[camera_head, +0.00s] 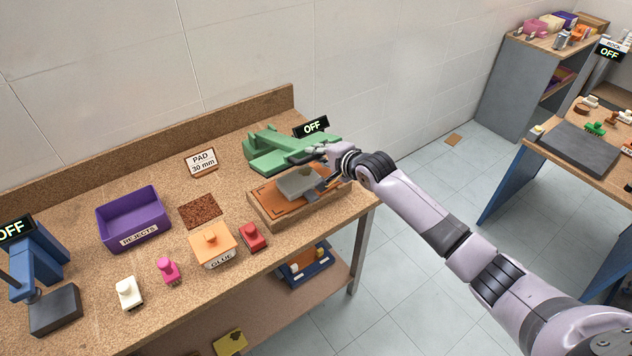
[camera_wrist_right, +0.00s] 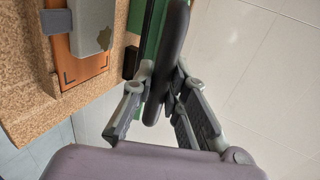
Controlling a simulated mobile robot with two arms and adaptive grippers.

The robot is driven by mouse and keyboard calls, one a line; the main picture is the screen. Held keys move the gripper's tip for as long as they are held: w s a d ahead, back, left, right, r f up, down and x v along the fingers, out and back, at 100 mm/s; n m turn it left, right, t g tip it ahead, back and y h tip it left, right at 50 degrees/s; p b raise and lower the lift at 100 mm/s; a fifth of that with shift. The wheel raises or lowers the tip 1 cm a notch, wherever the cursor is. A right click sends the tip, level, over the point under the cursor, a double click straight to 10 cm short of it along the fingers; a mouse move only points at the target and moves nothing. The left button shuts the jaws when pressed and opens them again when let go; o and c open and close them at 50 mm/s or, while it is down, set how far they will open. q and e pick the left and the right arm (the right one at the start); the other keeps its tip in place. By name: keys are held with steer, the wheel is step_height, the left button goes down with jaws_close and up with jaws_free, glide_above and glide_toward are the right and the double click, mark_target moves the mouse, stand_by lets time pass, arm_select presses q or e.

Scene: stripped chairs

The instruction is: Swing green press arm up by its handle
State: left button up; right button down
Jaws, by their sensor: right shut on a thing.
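The green press (camera_head: 275,150) stands at the back right of the cork-topped bench. Its arm lies low and its far end is partly hidden by my right gripper (camera_head: 326,163). In the right wrist view a green part (camera_wrist_right: 151,32) of the press shows behind a long dark handle (camera_wrist_right: 171,55). My right gripper (camera_wrist_right: 163,100) has its fingers on both sides of this handle and is shut on it. My left gripper is not in view.
An orange board (camera_head: 270,194) with a grey block (camera_head: 297,183) lies in front of the press, close below my right arm. An OFF sign (camera_head: 311,127) stands behind it. A purple rejects bin (camera_head: 133,218) and a blue press (camera_head: 40,262) stand further left.

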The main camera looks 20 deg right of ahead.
steer(key=shift+w+r, duration=0.15)
steer(key=shift+r, duration=0.4)
steer(key=shift+f, duration=0.1)
steer(key=shift+g+h, duration=0.3)
steer(key=shift+g, duration=0.3)
steer(key=shift+w+a+r+p, duration=0.25)
steer(key=shift+w+r+p, duration=0.35)
steer(key=shift+r+p, duration=0.35)
steer(key=shift+w+a+r+p, duration=0.2)
steer(key=shift+w+r+p, duration=0.45)
steer(key=shift+r, duration=0.55)
steer(key=shift+w+a+r+p, duration=0.25)
steer(key=shift+w+r+p, duration=0.3)
steer(key=shift+r+p, duration=0.4)
steer(key=shift+r, duration=0.1)
steer(key=shift+w+a+r, duration=0.1)
steer(key=shift+w+r, duration=0.2)
steer(key=shift+r, duration=0.2)
steer(key=w+a+r+g, duration=0.1)
steer(key=w+r, duration=0.3)
steer(key=shift+a+r, duration=0.25)
